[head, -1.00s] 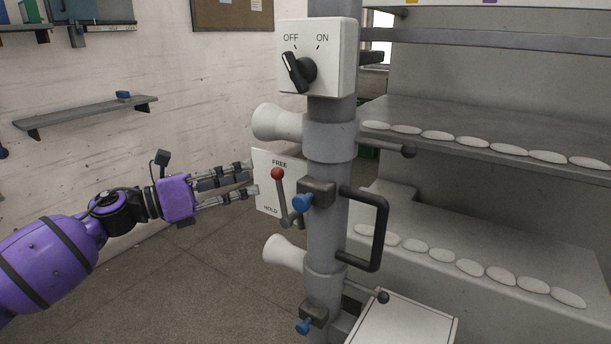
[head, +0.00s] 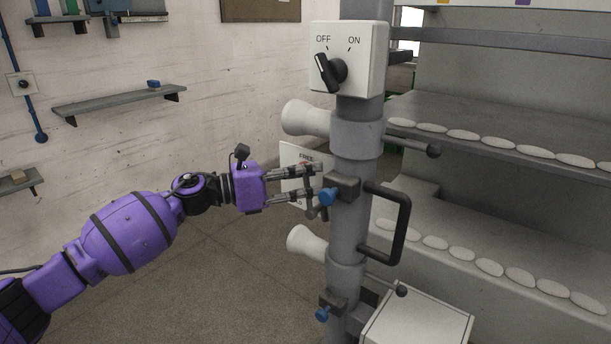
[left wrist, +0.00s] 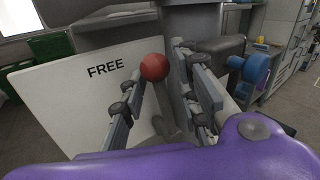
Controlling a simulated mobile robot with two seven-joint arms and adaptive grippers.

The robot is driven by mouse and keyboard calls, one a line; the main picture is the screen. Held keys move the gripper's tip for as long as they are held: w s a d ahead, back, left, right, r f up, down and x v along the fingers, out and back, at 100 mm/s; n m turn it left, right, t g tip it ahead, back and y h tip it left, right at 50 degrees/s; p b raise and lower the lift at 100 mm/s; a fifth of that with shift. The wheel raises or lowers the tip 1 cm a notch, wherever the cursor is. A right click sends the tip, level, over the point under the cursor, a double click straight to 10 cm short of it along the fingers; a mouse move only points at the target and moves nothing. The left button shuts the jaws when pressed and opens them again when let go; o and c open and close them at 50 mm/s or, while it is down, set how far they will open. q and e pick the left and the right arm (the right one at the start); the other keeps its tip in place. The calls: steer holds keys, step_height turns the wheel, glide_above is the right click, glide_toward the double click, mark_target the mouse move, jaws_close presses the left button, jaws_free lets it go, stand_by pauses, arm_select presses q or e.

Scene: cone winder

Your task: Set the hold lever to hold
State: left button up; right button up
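The hold lever has a red ball knob (left wrist: 154,66) on a grey arm. It stands in front of a white plate (left wrist: 75,95) marked FREE at the top; in the head view the plate (head: 290,160) is partly covered by my fingers. The knob is up at the FREE end. My left gripper (head: 317,180) is at the lever, its fingers pointing right towards the post. In the left wrist view the left gripper (left wrist: 160,80) is open, with the knob between or just beyond its fingertips. Contact cannot be told. My right gripper is not in view.
A grey post (head: 352,225) stands just right of the gripper, with a blue knob (head: 327,196) close to the fingertips and a black handle (head: 403,228). Above is an OFF/ON switch box (head: 350,60). White cones (head: 305,118) stick out left. Floor at left is free.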

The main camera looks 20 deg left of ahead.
arm_select(q)
jaws_close()
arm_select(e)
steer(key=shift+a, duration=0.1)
arm_select(q)
steer(key=shift+a, duration=0.1)
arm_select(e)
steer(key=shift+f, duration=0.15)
